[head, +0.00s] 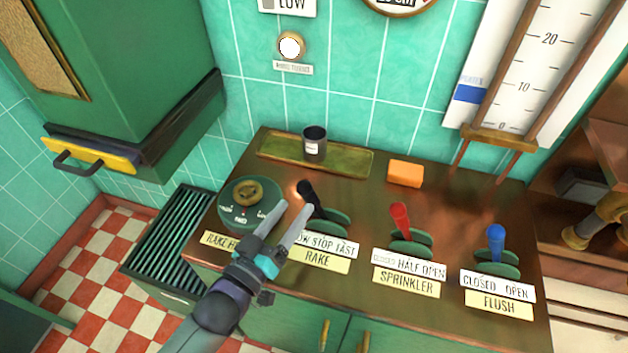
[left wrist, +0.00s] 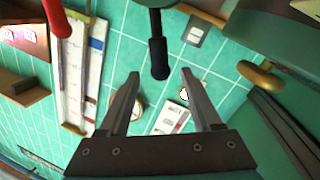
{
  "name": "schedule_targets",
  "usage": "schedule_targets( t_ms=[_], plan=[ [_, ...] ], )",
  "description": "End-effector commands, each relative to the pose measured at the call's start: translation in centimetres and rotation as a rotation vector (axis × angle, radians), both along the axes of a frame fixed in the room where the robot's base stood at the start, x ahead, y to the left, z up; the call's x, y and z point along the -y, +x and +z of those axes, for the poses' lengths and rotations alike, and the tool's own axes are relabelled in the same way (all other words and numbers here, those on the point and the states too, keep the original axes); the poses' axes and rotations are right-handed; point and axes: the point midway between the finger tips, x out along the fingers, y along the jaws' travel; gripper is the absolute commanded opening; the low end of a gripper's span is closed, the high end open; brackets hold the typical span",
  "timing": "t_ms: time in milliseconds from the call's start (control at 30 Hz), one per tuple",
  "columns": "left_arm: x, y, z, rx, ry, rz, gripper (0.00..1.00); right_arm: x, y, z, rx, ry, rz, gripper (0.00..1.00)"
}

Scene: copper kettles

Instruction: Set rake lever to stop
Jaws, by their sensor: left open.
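The rake lever has a black handle (head: 309,196) on a green base (head: 331,222) and leans to the left, toward the slow side of its plate. In the left wrist view the black handle (left wrist: 158,58) appears between the open fingertips (left wrist: 160,74), with no clear contact. My right gripper is not in view.
The red sprinkler lever (head: 400,216) and blue flush lever (head: 495,240) stand to the right. A round green dial with a brass knob (head: 246,192) is close on the left. A tray (head: 350,163) with a dark cup (head: 314,141) and an orange block (head: 405,174) are behind.

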Motion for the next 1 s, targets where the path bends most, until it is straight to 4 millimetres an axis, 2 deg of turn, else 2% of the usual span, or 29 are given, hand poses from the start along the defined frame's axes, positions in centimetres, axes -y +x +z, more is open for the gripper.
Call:
schedule_targets(
  t_ms=[200,500,700,967,1000],
  plan=[
    [2.1,3.5,0.1,0.004,0.0,-0.001,0.66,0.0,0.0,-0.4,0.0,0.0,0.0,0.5],
    [4.2,7.0,0.0,0.001,-0.001,0.0,0.66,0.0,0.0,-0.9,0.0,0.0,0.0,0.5],
    [4.6,7.8,0.0,0.0,0.001,0.0,0.66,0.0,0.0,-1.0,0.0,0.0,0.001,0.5],
    [4.7,7.8,0.0,0.0,0.001,0.0,0.66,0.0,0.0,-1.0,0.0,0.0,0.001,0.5],
    [4.7,7.8,0.0,0.0,0.001,0.0,0.61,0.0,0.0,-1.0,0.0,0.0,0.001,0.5]
  ],
)
